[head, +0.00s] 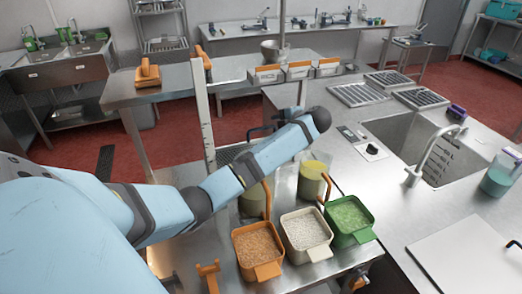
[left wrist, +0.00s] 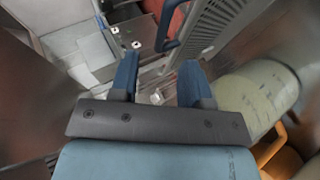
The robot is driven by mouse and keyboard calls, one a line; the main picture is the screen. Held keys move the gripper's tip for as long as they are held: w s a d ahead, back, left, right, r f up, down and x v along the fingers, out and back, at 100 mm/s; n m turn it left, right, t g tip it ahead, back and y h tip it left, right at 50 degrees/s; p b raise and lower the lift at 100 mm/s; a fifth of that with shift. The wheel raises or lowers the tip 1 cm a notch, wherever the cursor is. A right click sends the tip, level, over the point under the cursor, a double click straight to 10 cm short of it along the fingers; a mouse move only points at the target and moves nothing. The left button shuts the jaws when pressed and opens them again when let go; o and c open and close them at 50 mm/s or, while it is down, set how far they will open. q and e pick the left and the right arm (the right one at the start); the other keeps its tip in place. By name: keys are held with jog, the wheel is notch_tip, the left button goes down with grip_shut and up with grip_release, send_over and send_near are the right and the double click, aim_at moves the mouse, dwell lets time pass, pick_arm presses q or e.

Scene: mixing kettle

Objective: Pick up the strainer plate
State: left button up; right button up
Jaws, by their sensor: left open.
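A grey slotted plate that looks like the strainer plate (left wrist: 228,28) shows at the top of the left wrist view, with a dark blue bar handle (left wrist: 167,32) beside it. In the head view the slotted plate (head: 232,155) is partly hidden behind a post and my left arm. My left gripper (left wrist: 157,82) is open, its two blue fingers apart and empty. The handle lies just beyond the fingertips, and I see no contact. In the head view my arm largely hides this gripper. My right gripper is not in view.
Orange (head: 257,243), white (head: 305,228) and green (head: 348,213) ingredient scoops stand on the near steel table. A yellowish pitcher (head: 314,175) stands close behind them, and another is beside my forearm. A vertical post (head: 203,118) rises left of the plate. A sink counter is at right.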

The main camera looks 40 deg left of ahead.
aim_at(263, 128)
pick_arm(q)
jog(key=x, duration=0.3)
jog(key=shift+a+f, duration=0.2)
jog(key=shift+a+f+p, duration=0.2)
jog(key=shift+a+p, duration=0.35)
jog(key=p+x, duration=0.1)
jog(key=x, duration=0.3)
jog(key=shift+s+f, duration=0.15)
jog(key=shift+f, duration=0.1)
jog(key=shift+c, duration=0.6)
grip_shut()
jog(key=shift+r, duration=0.1)
